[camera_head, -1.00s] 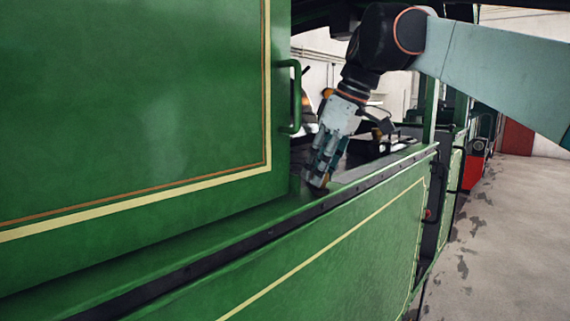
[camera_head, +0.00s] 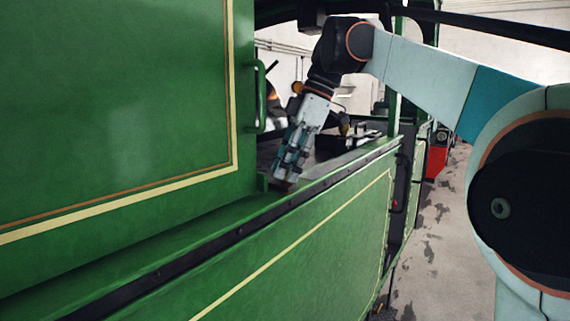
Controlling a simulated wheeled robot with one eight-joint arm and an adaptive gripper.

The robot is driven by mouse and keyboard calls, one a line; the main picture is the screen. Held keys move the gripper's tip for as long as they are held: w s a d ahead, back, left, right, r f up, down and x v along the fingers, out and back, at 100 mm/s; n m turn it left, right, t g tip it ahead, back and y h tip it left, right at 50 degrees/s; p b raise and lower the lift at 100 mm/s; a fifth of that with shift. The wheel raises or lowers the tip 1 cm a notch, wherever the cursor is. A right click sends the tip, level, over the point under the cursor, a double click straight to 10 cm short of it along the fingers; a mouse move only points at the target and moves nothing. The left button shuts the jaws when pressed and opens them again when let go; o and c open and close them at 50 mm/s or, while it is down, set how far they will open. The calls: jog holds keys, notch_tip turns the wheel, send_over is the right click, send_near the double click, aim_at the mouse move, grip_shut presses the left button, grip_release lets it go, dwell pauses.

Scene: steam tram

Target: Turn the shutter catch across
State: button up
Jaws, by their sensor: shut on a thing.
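The large green shutter (camera_head: 110,110) with cream and orange lining fills the left of the view. Its green bar handle (camera_head: 262,97) stands near its right edge. My gripper (camera_head: 283,178) points down at the ledge just right of the shutter's lower right corner. Its fingers are closed on the small shutter catch (camera_head: 291,184), of which only a dark brownish bit shows at the tips. The fingers hide most of the catch, so I cannot tell which way it lies.
The green ledge (camera_head: 190,225) with a dark riveted strip runs along the lined lower side panel (camera_head: 300,235). Behind my gripper is an opening into the cab. A red object (camera_head: 437,160) stands farther back. Grey floor (camera_head: 440,215) lies free to the right.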

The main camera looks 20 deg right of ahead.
jog(key=shift+d, duration=0.1)
dwell(0.3)
jog(key=o, duration=0.8)
jog(key=shift+c, duration=0.2)
jog(key=shift+d, duration=0.3)
jog(key=shift+a+r, duration=0.15)
jog(key=shift+a, duration=0.05)
jog(key=v, duration=1.1)
jog(key=shift+d+r, duration=0.25)
jog(key=shift+d, duration=0.15)
